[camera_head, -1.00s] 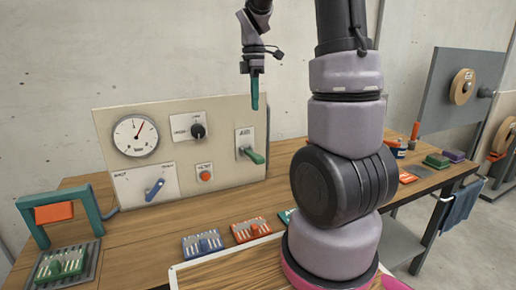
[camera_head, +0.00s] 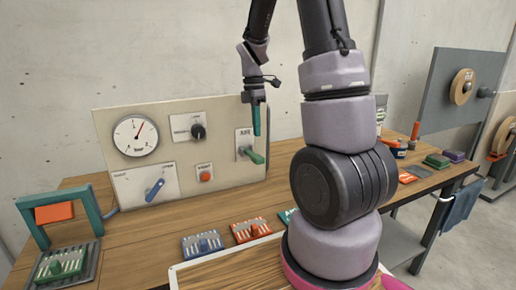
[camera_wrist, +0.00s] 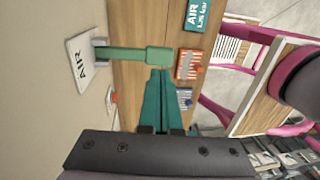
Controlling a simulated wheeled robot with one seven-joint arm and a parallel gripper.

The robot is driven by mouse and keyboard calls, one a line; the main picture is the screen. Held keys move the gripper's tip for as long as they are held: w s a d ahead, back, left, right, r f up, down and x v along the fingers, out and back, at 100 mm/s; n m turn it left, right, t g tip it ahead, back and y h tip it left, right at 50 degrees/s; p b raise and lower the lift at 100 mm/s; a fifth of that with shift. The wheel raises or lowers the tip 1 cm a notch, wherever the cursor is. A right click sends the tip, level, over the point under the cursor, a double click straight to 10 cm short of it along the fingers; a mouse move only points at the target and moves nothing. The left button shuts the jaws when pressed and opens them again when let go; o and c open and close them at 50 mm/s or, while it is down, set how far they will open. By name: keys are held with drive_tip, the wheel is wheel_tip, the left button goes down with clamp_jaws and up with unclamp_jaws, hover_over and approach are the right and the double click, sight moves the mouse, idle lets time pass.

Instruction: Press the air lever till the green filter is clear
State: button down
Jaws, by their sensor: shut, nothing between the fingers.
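The air lever (camera_head: 253,155) is a green handle sticking out from a white AIR plate on the panel; it also shows in the wrist view (camera_wrist: 130,54). My gripper (camera_head: 257,133) points down with its teal fingers shut and empty, just above the lever's outer end. In the wrist view the fingertips (camera_wrist: 160,72) appear close to that end; I cannot tell whether they touch. The green filter (camera_head: 62,264) lies on a grey grate at the left, below a teal frame (camera_head: 90,210) with an orange block. Pale material shows in its slots.
The beige panel (camera_head: 225,120) carries a pressure gauge (camera_head: 136,136), a black knob, a red button and a blue lever (camera_head: 155,190). A blue filter (camera_head: 203,244) and an orange filter (camera_head: 250,230) lie on the wooden bench. A teal AIR card (camera_wrist: 198,14) shows in the wrist view.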

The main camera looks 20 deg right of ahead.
sight(259, 156)
drive_tip(key=f, duration=0.4)
drive_tip(key=s+f, duration=0.1)
drive_tip(key=f, duration=0.1)
drive_tip(key=shift+f, duration=0.3)
